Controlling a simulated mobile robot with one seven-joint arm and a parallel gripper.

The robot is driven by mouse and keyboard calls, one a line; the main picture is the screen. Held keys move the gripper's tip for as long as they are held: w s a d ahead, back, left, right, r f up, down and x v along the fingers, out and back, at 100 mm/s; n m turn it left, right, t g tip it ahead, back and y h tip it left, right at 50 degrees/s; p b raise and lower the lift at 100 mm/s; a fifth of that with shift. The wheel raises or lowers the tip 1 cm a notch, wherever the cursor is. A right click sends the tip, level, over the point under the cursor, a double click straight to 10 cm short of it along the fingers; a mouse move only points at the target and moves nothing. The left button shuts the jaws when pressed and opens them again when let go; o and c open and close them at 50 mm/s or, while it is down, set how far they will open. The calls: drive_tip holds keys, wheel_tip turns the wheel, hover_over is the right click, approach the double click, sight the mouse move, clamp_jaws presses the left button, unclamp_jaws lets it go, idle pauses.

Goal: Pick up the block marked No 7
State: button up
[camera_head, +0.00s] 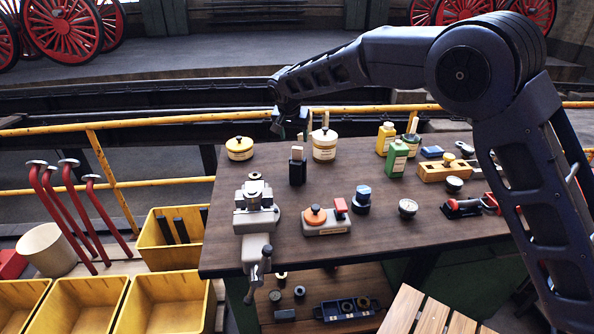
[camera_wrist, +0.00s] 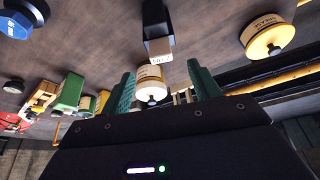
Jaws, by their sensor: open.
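A dark upright block (camera_head: 297,173) with a pale upper part stands on the bench, left of centre. In the wrist view the block (camera_wrist: 156,22) shows near the top middle, its pale face bearing small print that may read No 7. My gripper (camera_head: 288,127) is above the bench's far side, higher in the picture than the block. In the wrist view its two green fingers (camera_wrist: 163,88) are spread wide with nothing gripped. The block lies beyond the fingertips, roughly in line with the gap, and apart from them.
A cream and yellow tin (camera_head: 324,147) stands right of the block, and a yellow tin (camera_head: 239,149) stands behind left. A vise (camera_head: 256,208) is at the left front. A grey box with an orange knob (camera_head: 325,219) is in front. Bottles (camera_head: 398,158) stand to the right.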

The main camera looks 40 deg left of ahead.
sight(297, 150)
drive_tip(key=x, duration=1)
drive_tip(key=shift+w+a+f, duration=0.1)
drive_tip(key=shift+w+f, duration=0.1)
drive_tip(key=shift+f, duration=0.1)
drive_tip(key=shift+c, duration=0.2)
clamp_jaws()
